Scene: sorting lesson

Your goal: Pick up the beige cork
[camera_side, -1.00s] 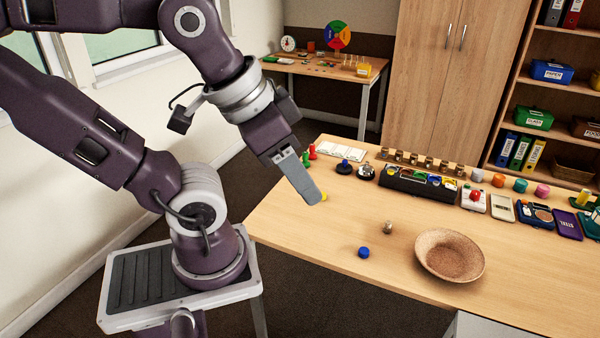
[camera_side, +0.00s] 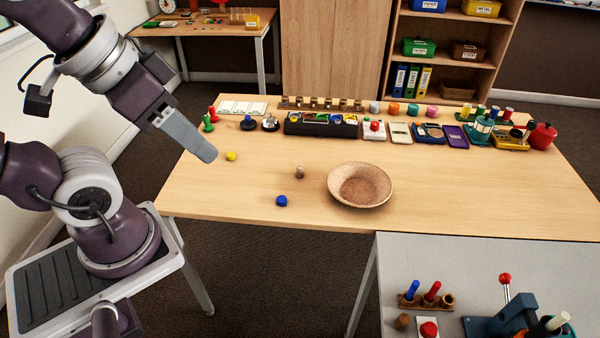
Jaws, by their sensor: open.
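A small beige-brown cork-like piece (camera_side: 300,172) stands on the wooden table, left of a wide cork-coloured bowl (camera_side: 334,186). A blue piece (camera_side: 281,201) lies just in front of it, and a yellow piece (camera_side: 231,156) lies to its left. My gripper (camera_side: 208,154) is tilted down over the left part of the table, beside the yellow piece and well left of the beige one. It is open and holds nothing that I can see. I see one finger edge-on; it hides the other.
A black sorting tray (camera_side: 320,129) and several small devices line the table's back. Red and green pegs (camera_side: 209,122) stand at back left. A grey side table (camera_side: 450,262) at front right holds pegs and a lever press. The wooden table's front middle is clear.

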